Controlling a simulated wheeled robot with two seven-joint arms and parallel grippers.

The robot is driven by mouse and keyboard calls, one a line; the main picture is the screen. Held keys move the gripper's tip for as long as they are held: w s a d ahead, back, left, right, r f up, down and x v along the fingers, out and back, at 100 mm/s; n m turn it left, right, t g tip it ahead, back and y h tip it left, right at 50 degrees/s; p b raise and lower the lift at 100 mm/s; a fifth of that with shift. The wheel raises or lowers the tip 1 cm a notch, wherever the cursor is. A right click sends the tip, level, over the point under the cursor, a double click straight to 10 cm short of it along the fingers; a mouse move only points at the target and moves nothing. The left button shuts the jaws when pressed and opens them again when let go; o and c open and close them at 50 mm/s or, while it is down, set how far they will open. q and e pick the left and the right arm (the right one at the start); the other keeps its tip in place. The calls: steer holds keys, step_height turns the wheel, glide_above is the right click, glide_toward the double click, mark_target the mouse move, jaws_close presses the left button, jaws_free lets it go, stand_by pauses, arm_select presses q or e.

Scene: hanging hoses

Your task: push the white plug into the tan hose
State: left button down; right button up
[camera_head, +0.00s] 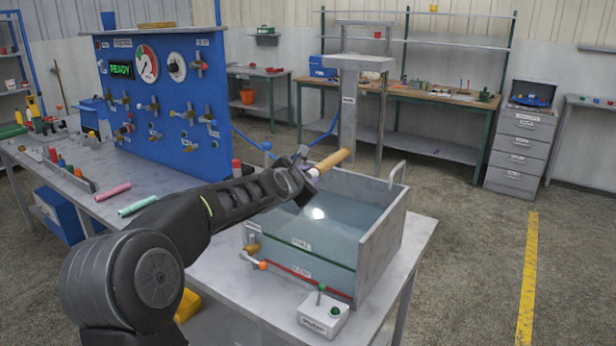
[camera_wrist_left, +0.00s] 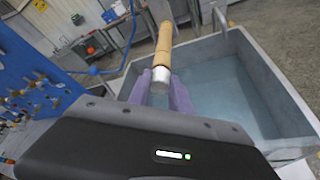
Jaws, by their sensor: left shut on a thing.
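The plug (camera_head: 314,173) is a short pale cylinder, partly hidden by the fingers. The tan hose (camera_head: 333,161) is a short tube in line with the plug, pointing away from the gripper and tilted up. In the wrist view the tan hose (camera_wrist_left: 164,46) meets the plug's far end. How deep the plug sits cannot be told. My right gripper is not in view.
The open tank (camera_head: 381,237) holds water and stands on a metal table (camera_head: 235,270). A blue panel (camera_head: 165,95) with a gauge and valves stands at left. A pink hose (camera_head: 113,191) and a green hose (camera_head: 138,205) lie on the bench. A switch box (camera_head: 322,316) sits in front.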

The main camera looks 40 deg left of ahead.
arm_select(q)
steer(key=shift+w+r, duration=0.1)
steer(key=shift+w, duration=0.15)
stand_by(0.3)
steer(key=c, duration=1.1)
jaws_free()
steer(key=shift+w, duration=0.1)
steer(key=v, duration=0.7)
steer(key=shift+s, duration=0.4)
steer(key=shift+d, duration=0.1)
